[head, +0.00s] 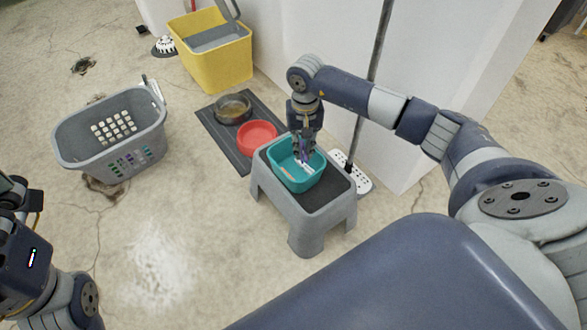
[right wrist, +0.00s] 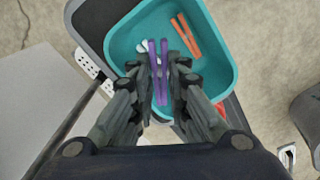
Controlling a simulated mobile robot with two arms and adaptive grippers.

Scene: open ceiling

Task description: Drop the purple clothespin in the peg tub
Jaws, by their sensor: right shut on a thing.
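The purple clothespin (right wrist: 158,72) is held between the fingertips of my right gripper (right wrist: 160,88), which is shut on it. In the head view my right gripper (head: 304,146) points down over the teal peg tub (head: 297,185), with the purple clothespin (head: 304,153) at its tips. The tub also shows in the right wrist view (right wrist: 226,68), directly below the fingers. An orange clothespin (right wrist: 186,36) and something whitish, partly hidden by the fingers, lie inside the tub. My left gripper (head: 14,192) is partly cut off at the left edge; its fingers are unclear.
The tub stands on a grey step stool (head: 317,215) with a dark top. A red bowl (head: 257,138) and a metal bowl (head: 233,109) sit on a dark mat behind it. A grey laundry basket (head: 110,135) and a yellow bin (head: 212,62) stand apart. A white wall is close behind.

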